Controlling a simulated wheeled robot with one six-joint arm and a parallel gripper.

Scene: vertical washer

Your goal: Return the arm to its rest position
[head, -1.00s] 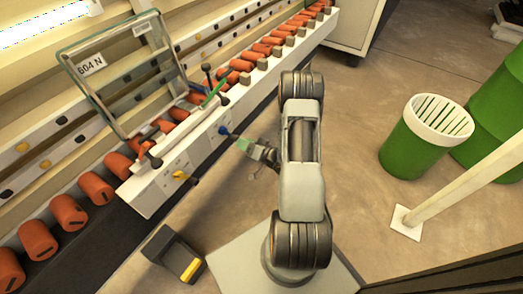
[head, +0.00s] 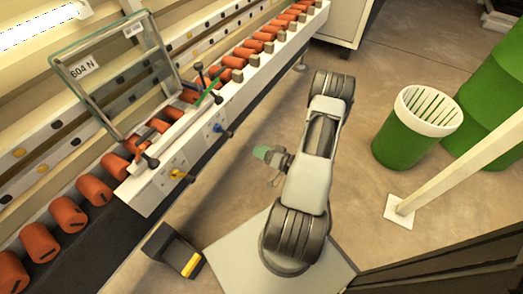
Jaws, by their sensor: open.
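My arm (head: 317,160) stands up from the pale base plate in the middle of the head view. My gripper (head: 272,168) is small and partly turned away, to the left of the arm's upper link, with a green part (head: 262,152) at its end. It is open, and nothing shows in it. It hangs over the floor, apart from the roller line and its white rail. A glass pane (head: 115,70) with a "604 N" label stands at the machine, well to the left of my gripper.
A roller line with orange rollers (head: 68,214) and a white rail with knobs (head: 160,185) runs along the left. A dark pedal box (head: 172,250) lies on the floor. A green bin (head: 410,135), a green drum and a pale post stand right. Floor between is clear.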

